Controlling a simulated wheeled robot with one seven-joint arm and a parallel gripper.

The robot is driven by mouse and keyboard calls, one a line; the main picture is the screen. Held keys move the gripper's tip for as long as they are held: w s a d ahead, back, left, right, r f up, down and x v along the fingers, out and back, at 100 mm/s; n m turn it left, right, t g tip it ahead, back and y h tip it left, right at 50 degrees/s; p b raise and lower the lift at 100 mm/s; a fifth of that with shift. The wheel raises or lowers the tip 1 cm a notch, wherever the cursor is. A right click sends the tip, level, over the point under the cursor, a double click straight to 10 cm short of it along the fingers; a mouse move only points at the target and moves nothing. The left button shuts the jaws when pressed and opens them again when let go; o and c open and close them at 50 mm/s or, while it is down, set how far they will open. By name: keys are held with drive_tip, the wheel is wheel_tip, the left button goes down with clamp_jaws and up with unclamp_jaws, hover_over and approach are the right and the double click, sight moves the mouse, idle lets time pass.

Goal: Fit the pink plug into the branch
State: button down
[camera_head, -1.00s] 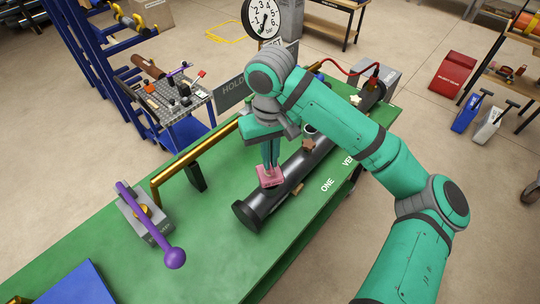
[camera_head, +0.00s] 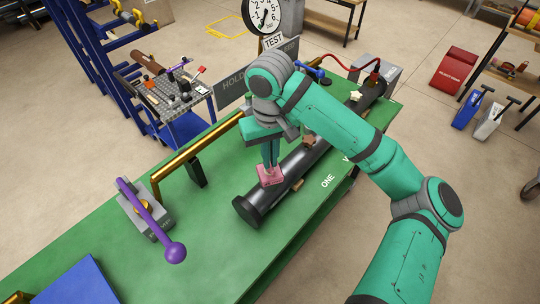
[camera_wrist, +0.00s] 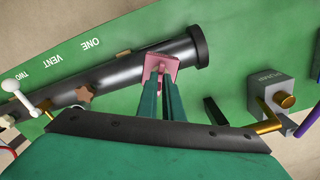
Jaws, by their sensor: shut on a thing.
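The pink plug (camera_head: 270,176) has a flat squarish plate and sits at the top of the black pipe (camera_head: 262,203), near the pipe's flanged near end. It also shows in the wrist view (camera_wrist: 173,65). My gripper (camera_head: 271,167) points down over the pipe with its two green fingers shut on the plug's upper part. The plate hides what is under it, so I cannot see a branch opening there or tell whether the plug is seated in one or only resting on it.
The pipe lies along the green bench (camera_head: 110,235). A brass rail (camera_head: 195,157) runs left of it. A purple lever (camera_head: 148,215) on a grey pump block stands front left. A gauge (camera_head: 262,14) and a grey box (camera_head: 376,74) are at the back.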

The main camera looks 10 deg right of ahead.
drive_tip(key=shift+f, duration=0.3)
drive_tip(key=c, duration=1.8)
unclamp_jaws()
drive_tip(key=shift+c, duration=0.2)
drive_tip(key=shift+w+r, duration=0.1)
drive_tip(key=shift+r, duration=2.4)
wheel_tip(320, 180, up, 11)
